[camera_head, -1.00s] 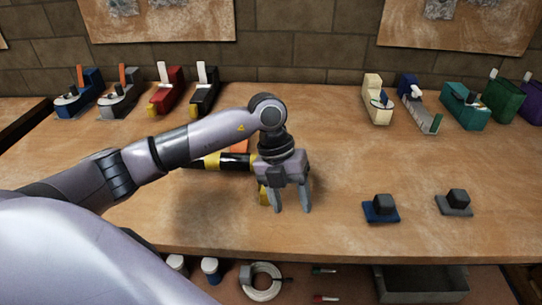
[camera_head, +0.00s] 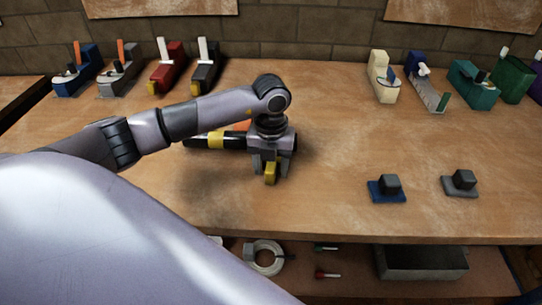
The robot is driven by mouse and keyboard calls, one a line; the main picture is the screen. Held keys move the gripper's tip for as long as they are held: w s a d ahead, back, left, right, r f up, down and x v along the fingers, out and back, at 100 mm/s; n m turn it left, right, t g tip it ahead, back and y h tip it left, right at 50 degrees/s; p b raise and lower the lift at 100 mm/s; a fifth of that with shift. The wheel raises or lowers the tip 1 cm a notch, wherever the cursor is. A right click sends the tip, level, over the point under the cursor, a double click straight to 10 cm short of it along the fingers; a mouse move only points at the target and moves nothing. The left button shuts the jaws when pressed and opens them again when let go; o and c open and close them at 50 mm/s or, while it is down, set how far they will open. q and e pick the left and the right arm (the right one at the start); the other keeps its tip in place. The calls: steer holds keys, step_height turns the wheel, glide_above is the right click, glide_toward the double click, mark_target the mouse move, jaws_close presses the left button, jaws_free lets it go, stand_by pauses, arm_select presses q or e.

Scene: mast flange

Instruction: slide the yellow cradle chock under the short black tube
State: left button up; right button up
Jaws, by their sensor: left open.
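The black tube (camera_head: 233,140) with a yellow band lies crosswise on the bench, and its right end shows just past my left gripper. The yellow cradle chock (camera_head: 271,174) stands at the near side of the tube, small and partly hidden by the gripper. My left gripper (camera_head: 270,167) points down over the chock, with its open fingers on either side of it. I cannot tell whether the fingers touch the chock. My right gripper is not in view.
An orange piece (camera_head: 242,126) shows behind the tube. A blue-based block (camera_head: 387,188) and a grey-based block (camera_head: 461,183) stand to the right. Several coloured tools line the back of the bench. A grey bin (camera_head: 422,262) and a white coil (camera_head: 266,258) are below.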

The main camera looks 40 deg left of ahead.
arm_select(q)
steer(key=shift+f, duration=0.1)
steer(key=shift+c, duration=0.3)
jaws_close()
steer(key=shift+w+a, duration=0.15)
steer(key=shift+w, duration=0.2)
steer(key=shift+o, duration=0.7)
jaws_free()
step_height(320, 180, up, 7)
steer(key=shift+r+b, duration=0.2)
steer(key=shift+b, duration=0.1)
